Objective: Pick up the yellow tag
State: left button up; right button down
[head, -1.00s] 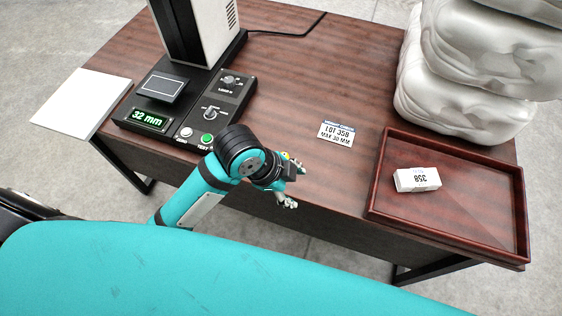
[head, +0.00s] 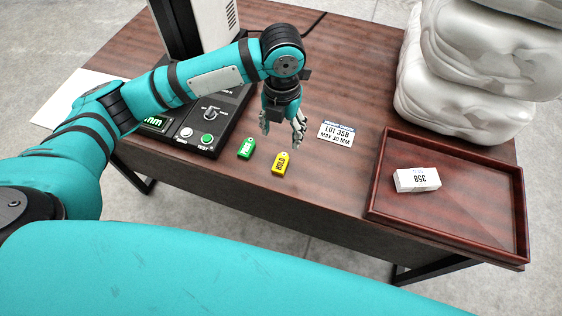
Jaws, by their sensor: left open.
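The yellow tag (head: 281,164) lies on the brown table near its front edge, with dark lettering on it. A green tag (head: 246,148) lies to its left. My left gripper (head: 281,134) points down over the table, just behind the yellow tag in the picture, with its fingers apart and nothing between them. Its exact height above the table is hard to tell. My right gripper does not show.
A tester with buttons and a dial (head: 212,113) stands at the left, partly hidden by my arm. A lot card (head: 336,134) lies right of the gripper. A wooden tray (head: 447,240) holds a white box (head: 417,180). White stacked sacks (head: 465,80) stand behind it.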

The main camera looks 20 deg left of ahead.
aim_at(281, 162)
pick_arm(q)
notch_tip(281, 162, down, 13)
jog(key=shift+a+f+p, duration=0.1)
jog(key=shift+f+p, duration=0.05)
jog(key=shift+p, duration=0.35)
jog(key=c, duration=1)
jog(key=shift+c, duration=0.2)
